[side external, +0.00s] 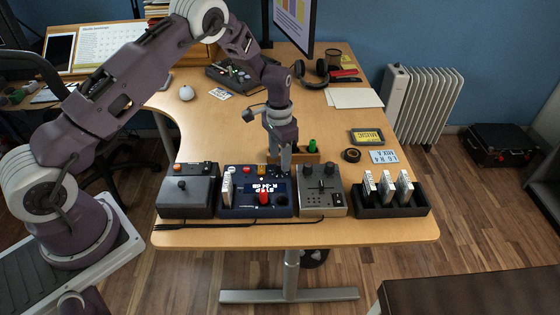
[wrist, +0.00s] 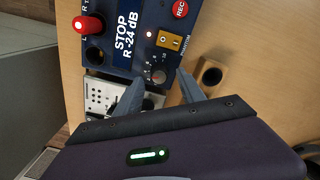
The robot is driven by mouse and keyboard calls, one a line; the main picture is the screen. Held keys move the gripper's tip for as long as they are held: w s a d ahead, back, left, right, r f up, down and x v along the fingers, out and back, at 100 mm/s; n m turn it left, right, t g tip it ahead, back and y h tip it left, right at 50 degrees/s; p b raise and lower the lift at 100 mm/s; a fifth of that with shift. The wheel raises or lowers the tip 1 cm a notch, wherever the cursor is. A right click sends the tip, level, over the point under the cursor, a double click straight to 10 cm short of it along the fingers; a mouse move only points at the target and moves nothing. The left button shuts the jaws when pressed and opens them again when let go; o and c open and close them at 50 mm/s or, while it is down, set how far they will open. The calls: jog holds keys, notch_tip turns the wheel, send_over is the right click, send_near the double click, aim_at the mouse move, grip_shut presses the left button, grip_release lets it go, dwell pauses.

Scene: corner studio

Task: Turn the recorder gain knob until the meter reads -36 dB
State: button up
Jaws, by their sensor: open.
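The blue recorder (side external: 228,211) stands near the front of the desk, and it fills the top of the wrist view (wrist: 120,70). Its display (wrist: 122,42) reads STOP and R -24 dB. The small dark gain knob (wrist: 158,76) sits on the panel beside the display, with scale marks around it. My gripper (wrist: 160,88) is open, with one finger on each side of the knob; I cannot tell whether either finger touches it. In the side view my gripper (side external: 286,168) points down at the recorder's back right corner and hides the knob.
A red knob (wrist: 88,24), a REC button (wrist: 180,9) and a yellow phantom switch (wrist: 169,41) are on the recorder. A grey mixer (side external: 321,200) stands right beside it, a dark box (side external: 187,205) left. A wooden block (side external: 303,157) stands close behind my gripper.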

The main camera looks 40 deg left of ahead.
notch_tip(320, 180, down, 2)
jog(key=shift+c, duration=0.2)
grip_shut()
jog(key=shift+n, duration=3.3)
